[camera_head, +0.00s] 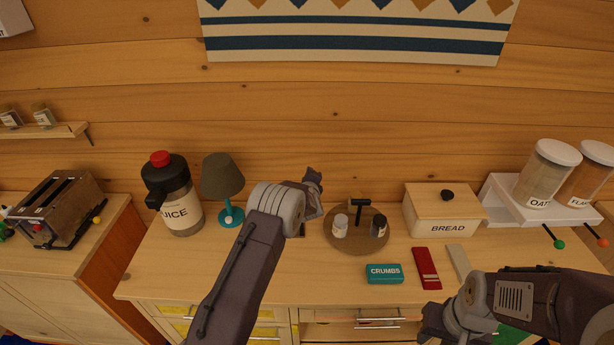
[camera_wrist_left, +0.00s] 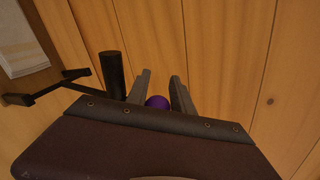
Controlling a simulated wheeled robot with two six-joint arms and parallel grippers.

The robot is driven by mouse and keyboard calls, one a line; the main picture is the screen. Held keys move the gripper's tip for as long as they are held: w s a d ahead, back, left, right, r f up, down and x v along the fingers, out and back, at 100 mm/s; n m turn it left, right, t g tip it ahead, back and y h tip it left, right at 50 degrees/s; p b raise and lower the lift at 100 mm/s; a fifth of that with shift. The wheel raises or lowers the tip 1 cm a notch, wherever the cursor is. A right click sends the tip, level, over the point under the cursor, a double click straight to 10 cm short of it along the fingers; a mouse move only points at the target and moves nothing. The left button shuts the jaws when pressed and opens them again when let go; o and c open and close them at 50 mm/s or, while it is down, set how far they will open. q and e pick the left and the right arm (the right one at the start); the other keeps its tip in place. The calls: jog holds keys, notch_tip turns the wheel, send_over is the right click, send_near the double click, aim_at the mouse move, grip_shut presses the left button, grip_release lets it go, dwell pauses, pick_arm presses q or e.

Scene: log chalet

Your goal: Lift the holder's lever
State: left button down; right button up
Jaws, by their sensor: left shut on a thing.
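A round purple knob (camera_wrist_left: 157,102) shows in the left wrist view between the two fingers of my left gripper (camera_wrist_left: 159,82), which is shut on it. The lever behind the knob and its holder are mostly hidden. In the head view my left gripper (camera_head: 315,180) is above the back of the counter, left of the round wooden tray, and the knob cannot be seen there. A black cylinder (camera_wrist_left: 112,75) with a thin black bar shows beside the fingers; I cannot tell if it belongs to the holder. My right gripper (camera_head: 432,326) is low at the front right, its fingers unclear.
A juice jug (camera_head: 181,206) and a lamp (camera_head: 222,178) stand left of my left arm. The round tray (camera_head: 345,246) carries shakers. A bread box (camera_head: 420,222), a crumbs box (camera_head: 384,273) and a red packet (camera_head: 426,266) are to the right. The counter's front middle is clear.

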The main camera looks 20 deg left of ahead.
pick_arm(q)
jog(key=shift+s+f, duration=0.15)
jog(key=shift+f, duration=0.3)
jog(key=c, duration=1.1)
grip_release()
jog(key=shift+r, duration=0.1)
jog(key=b+v, duration=0.2)
jog(key=v, duration=0.7)
jog(key=shift+r, duration=0.25)
